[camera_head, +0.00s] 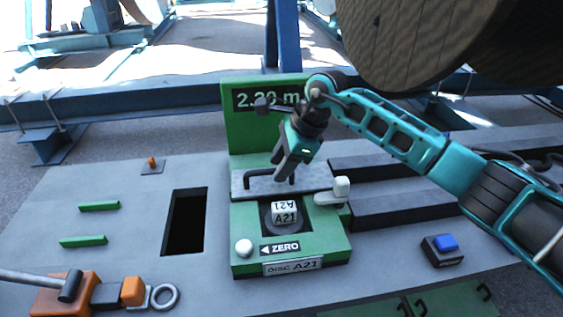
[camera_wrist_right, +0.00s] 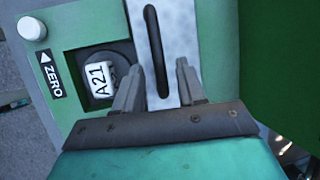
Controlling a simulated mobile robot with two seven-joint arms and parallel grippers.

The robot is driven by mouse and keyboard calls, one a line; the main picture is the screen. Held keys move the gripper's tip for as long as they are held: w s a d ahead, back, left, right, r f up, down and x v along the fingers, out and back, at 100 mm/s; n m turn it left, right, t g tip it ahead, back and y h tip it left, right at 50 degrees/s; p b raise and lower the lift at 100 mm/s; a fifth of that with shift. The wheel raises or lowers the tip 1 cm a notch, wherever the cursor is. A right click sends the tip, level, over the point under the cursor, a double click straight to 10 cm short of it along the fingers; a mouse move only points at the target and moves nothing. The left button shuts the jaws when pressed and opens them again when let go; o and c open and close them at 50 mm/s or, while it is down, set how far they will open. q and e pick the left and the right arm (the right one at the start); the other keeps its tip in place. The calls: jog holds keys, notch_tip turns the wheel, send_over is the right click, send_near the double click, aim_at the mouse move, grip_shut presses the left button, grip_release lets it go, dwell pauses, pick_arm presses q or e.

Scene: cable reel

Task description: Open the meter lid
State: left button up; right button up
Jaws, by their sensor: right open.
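The green meter (camera_head: 240,215) stands in the middle of the bench, with an upright green panel (camera_head: 243,135) behind it. Its lid, a grey metal plate (camera_head: 315,178) with a dark bar handle (camera_head: 255,178), lies across the back part of the top. The lid also shows in the wrist view (camera_wrist_right: 185,25), with the handle (camera_wrist_right: 152,30) running lengthwise. My right gripper (camera_head: 285,178) is open, low over the lid; in the wrist view its fingers (camera_wrist_right: 158,68) are either side of the handle's near end. Contact cannot be told. My left gripper is out of view.
A disc tag A21 (camera_head: 286,217) sits in the recess in front of the lid. A white-knobbed lever (camera_head: 341,187) is at the right edge, a white button (camera_head: 243,248) at front left. A dark slot (camera_head: 186,222) lies left, a blue button (camera_head: 446,243) right.

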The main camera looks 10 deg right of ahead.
grip_shut()
dwell(0.6)
